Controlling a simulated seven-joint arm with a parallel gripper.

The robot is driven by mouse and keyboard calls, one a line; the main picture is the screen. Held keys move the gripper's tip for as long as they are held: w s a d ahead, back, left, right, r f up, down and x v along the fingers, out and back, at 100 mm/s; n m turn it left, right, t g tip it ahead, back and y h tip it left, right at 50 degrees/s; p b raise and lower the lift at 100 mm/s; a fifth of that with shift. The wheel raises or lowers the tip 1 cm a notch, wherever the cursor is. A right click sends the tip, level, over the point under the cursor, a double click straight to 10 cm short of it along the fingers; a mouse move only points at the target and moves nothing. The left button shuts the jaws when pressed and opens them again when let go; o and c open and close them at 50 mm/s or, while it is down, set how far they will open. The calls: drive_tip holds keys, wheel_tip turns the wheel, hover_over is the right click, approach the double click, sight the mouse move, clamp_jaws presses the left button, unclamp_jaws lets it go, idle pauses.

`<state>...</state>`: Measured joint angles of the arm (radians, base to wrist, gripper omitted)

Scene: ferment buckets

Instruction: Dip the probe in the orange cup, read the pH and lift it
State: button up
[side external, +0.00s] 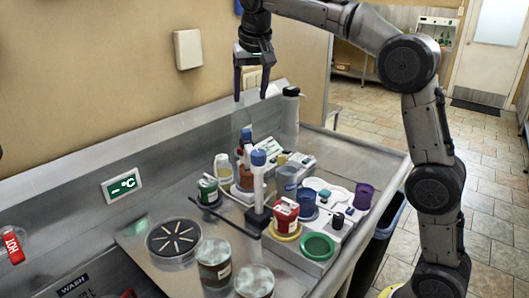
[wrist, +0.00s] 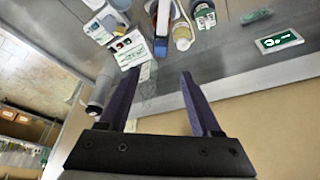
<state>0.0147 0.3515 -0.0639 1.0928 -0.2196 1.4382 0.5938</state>
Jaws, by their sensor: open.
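My gripper (side external: 250,97) is open and empty, high above the back of the steel bench, fingers pointing down. It also shows in the wrist view (wrist: 160,75), with nothing between the fingers. A blue-capped, pale upright tool (side external: 258,172) stands on a dark base among the cups; it looks like a probe, but I cannot be sure. Behind it is a small orange-brown container (side external: 243,193), partly hidden, with red and blue-topped sticks (side external: 246,143) rising near it. I cannot tell for certain that this is the orange cup. No pH reading is legible.
A red-labelled jar (side external: 285,213), green cup (side external: 318,246), purple cup (side external: 363,195) and blue cup (side external: 306,203) crowd the right side.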

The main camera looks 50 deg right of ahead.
sight(246, 130)
drive_tip(key=shift+r, duration=0.1)
drive_tip(key=x, duration=1.3)
drive_tip(key=shift+w, duration=0.15)
clamp_jaws()
idle(0.4)
drive_tip(key=shift+r, duration=0.1)
idle(1.0)
